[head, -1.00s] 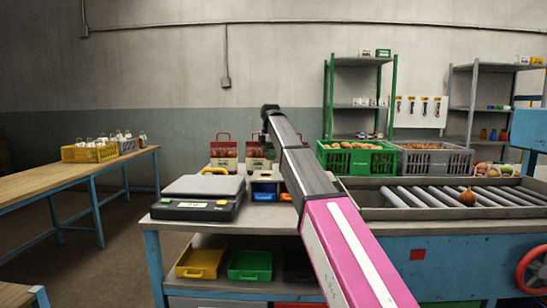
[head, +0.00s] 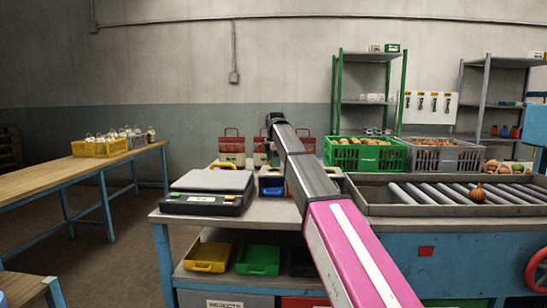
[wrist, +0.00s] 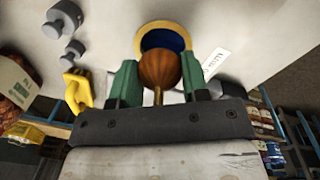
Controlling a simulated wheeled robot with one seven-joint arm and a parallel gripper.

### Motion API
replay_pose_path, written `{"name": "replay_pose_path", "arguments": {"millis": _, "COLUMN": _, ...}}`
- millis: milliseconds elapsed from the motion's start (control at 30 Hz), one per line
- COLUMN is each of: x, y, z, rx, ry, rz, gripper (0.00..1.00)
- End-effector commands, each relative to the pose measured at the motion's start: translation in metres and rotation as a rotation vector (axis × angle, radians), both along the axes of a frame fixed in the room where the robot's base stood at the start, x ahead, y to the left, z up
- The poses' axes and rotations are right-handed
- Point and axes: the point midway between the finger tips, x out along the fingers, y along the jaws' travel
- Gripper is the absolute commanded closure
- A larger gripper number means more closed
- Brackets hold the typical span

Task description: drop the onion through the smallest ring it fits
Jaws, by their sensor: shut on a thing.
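In the wrist view, my gripper (wrist: 161,76) has its two green fingers closed on either side of a brown onion (wrist: 160,66), with its thin stem end toward the gripper body. Just beyond the onion is a yellow ring (wrist: 146,36) with a dark blue inside. The onion overlaps the ring's lower part in the picture, and I cannot tell the gap between them. In the head view, my arm hides the gripper and the held onion. Another onion (head: 477,195) lies on the roller tray.
A scale (head: 208,190) stands at the bench's left, with a yellow loop (head: 221,165) behind it. A green crate (head: 364,156) and a grey crate (head: 445,157) stand behind the roller tray (head: 358,196). Open floor lies left of the bench.

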Motion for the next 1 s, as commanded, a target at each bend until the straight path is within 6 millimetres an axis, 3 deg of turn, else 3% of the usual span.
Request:
{"name": "replay_pose_path", "arguments": {"millis": 200, "x": -0.0004, "y": -0.0001, "z": -0.0115, "rx": 0.000, "ry": 0.001, "rz": 0.000, "gripper": 0.81}}
{"name": "replay_pose_path", "arguments": {"millis": 467, "x": 0.0000, "y": 0.0000, "z": -0.0124, "rx": 0.000, "ry": 0.000, "rz": 0.000, "gripper": 0.81}}
{"name": "replay_pose_path", "arguments": {"millis": 500, "x": 0.0000, "y": 0.0000, "z": -0.0124, "rx": 0.000, "ry": 0.000, "rz": 0.000, "gripper": 0.55}}
{"name": "replay_pose_path", "arguments": {"millis": 600, "x": 0.0000, "y": 0.0000, "z": -0.0124, "rx": 0.000, "ry": 0.000, "rz": 0.000, "gripper": 0.28}}
{"name": "replay_pose_path", "arguments": {"millis": 1000, "x": -0.0001, "y": -0.0002, "z": -0.0029, "rx": 0.000, "ry": -0.001, "rz": 0.000, "gripper": 0.28}}
